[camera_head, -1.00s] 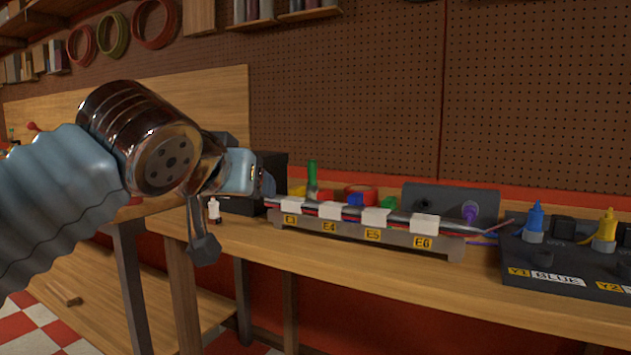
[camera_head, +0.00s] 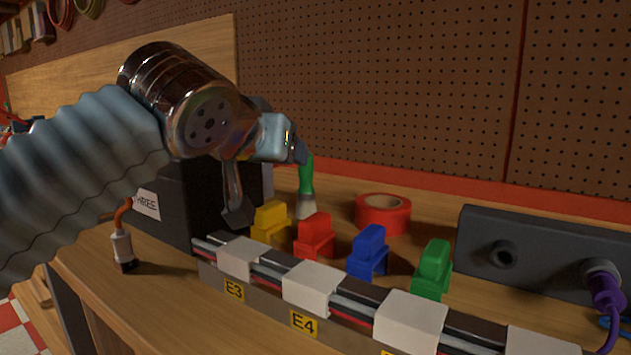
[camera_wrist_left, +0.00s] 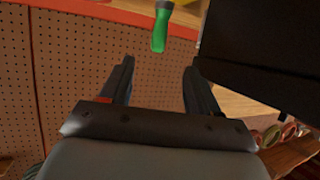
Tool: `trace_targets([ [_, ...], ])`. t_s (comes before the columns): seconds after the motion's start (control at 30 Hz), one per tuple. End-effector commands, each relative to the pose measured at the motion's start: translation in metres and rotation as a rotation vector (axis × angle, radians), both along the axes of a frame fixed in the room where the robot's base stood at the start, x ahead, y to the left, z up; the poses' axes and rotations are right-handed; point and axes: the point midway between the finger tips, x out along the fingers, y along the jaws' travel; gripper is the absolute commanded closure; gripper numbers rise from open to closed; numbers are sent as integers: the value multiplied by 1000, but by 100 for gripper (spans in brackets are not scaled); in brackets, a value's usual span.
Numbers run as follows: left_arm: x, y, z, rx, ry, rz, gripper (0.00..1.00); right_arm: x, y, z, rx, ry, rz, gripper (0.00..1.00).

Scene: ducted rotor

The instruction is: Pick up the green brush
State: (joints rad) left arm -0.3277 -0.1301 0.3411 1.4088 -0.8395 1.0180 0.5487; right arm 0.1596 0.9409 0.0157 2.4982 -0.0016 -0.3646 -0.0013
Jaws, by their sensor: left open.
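The green brush (camera_head: 306,182) stands upright on the bench in the head view, green handle up and pale bristles down. The black box is to its left and the red tape roll to its right. In the left wrist view the brush's green handle (camera_wrist_left: 161,30) shows at the top, beyond the fingertips. My left gripper (camera_head: 270,188) is open and empty. One finger hangs in front of the black box; the other overlaps the top of the brush in the picture, and I cannot tell if they touch. The left wrist view shows its parted fingers (camera_wrist_left: 159,67). My right gripper is out of view.
A black box (camera_head: 218,195) stands behind the gripper. Yellow (camera_head: 271,222), red (camera_head: 314,236), blue (camera_head: 368,252) and green (camera_head: 433,268) blocks stand before the red tape roll (camera_head: 383,212). A cable rack (camera_head: 312,290) runs along the front. A dark grey unit (camera_head: 530,245) is at right.

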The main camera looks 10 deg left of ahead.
Motion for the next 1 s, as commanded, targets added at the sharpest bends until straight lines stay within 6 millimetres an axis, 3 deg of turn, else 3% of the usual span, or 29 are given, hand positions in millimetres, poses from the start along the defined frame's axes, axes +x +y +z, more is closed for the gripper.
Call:
trace_targets([
  [0.13,16,0,-7,0,3,1,39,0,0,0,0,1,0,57],
  [0.4,66,-2,-28,0,3,1,39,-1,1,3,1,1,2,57],
  [0.67,84,-3,-36,0,1,1,39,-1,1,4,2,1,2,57],
  [1.0,125,-5,-56,1,2,0,39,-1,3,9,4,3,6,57],
])
